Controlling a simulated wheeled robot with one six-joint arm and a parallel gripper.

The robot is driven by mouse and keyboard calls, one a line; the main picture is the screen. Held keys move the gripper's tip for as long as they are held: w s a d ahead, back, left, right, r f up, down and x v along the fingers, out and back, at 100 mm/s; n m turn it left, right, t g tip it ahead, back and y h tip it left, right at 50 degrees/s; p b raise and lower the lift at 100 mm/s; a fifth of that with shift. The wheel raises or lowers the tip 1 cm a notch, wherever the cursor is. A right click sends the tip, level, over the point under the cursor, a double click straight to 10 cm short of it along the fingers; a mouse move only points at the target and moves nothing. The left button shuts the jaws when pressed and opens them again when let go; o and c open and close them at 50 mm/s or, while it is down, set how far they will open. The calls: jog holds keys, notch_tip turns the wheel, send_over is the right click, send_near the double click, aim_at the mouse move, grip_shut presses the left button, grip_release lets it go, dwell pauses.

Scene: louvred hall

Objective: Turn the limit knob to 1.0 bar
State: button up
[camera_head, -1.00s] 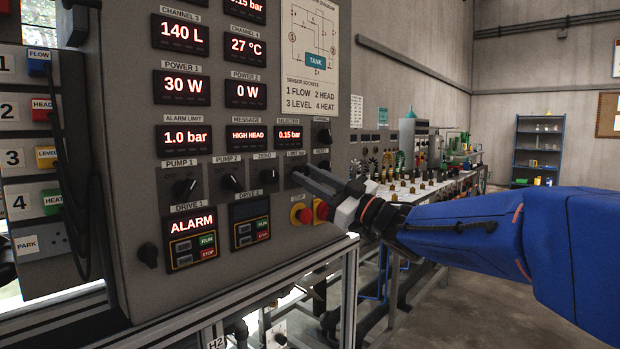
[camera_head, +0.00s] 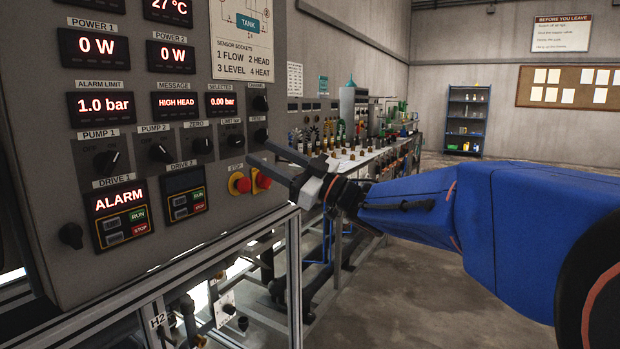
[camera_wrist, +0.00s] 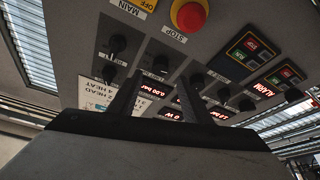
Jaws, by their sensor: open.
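The limit knob (camera_head: 236,138) is a small dark knob on the grey control panel, right of the ZERO knob (camera_head: 202,145). In the wrist view the panel appears upside down, and the limit knob (camera_wrist: 160,63) shows between and beyond my two fingertips. The ALARM LIMIT display (camera_head: 104,104) reads 1.0 bar. My gripper (camera_head: 258,152) is open and empty, its fingers pointing at the panel just right of and below the limit knob in the head view. Its fingers also show in the wrist view (camera_wrist: 160,80). The gap to the knob is hard to judge; no grip on it shows.
Two knobs stand stacked right of the limit knob, the lower one (camera_head: 260,135) close to my fingers. Red STOP buttons (camera_head: 240,183) sit below. A metal frame (camera_head: 295,260) stands under the panel. A long bench (camera_head: 385,150) runs behind; open floor lies right.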

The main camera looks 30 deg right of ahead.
jog(key=v, duration=1.1)
jog(key=shift+f, duration=0.1)
dwell(3.0)
